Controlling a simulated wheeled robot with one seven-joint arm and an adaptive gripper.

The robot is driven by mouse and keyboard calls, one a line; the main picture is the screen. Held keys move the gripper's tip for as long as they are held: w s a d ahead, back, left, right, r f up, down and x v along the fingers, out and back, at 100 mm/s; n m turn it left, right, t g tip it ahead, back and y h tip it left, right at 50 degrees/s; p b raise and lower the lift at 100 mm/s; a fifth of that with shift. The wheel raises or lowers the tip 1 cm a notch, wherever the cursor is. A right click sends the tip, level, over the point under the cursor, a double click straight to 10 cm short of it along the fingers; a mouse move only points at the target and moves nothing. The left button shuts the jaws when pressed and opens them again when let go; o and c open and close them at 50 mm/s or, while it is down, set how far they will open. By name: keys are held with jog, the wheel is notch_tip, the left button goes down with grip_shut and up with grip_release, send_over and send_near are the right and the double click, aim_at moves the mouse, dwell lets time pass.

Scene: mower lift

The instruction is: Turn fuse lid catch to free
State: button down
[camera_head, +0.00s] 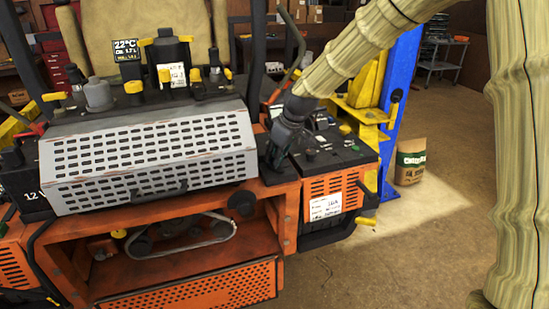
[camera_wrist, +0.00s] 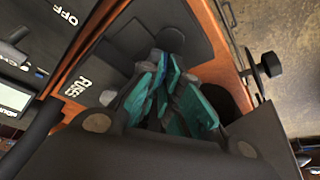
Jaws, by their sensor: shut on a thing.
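My gripper (camera_head: 274,158) is at the dark control panel to the right of the grey perforated cover, pointing down. In the wrist view my gripper (camera_wrist: 167,68) has its teal-padded fingers close together, shut on the fuse lid catch. The catch is mostly hidden between the fingertips, so I cannot tell which way it is turned. A dark fuse lid (camera_wrist: 128,42) lies flat around the fingertips, beside a white FUSES label (camera_wrist: 78,86). In the head view my gripper and wrist hide the lid and the catch.
The perforated cover (camera_head: 150,158) stands just left of my gripper. The orange mower body (camera_head: 330,188) lies below, with a blue lift post (camera_head: 402,75) behind right. A dark round knob (camera_wrist: 270,65) sticks out from the orange edge. The floor at right is open, with a paper bag (camera_head: 410,162).

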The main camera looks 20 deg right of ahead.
jog(key=m+h, duration=0.1)
jog(key=m, duration=0.2)
jog(key=m+t+h, duration=0.1)
jog(key=m, duration=0.3)
jog(key=shift+a+r+p, duration=0.1)
jog(key=shift+p, duration=0.2)
jog(key=shift+h, duration=0.3)
jog(key=c, duration=1.6)
grip_release()
jog(key=v, duration=1.1)
jog(key=shift+s+r, duration=0.1)
jog(key=shift+r, duration=0.3)
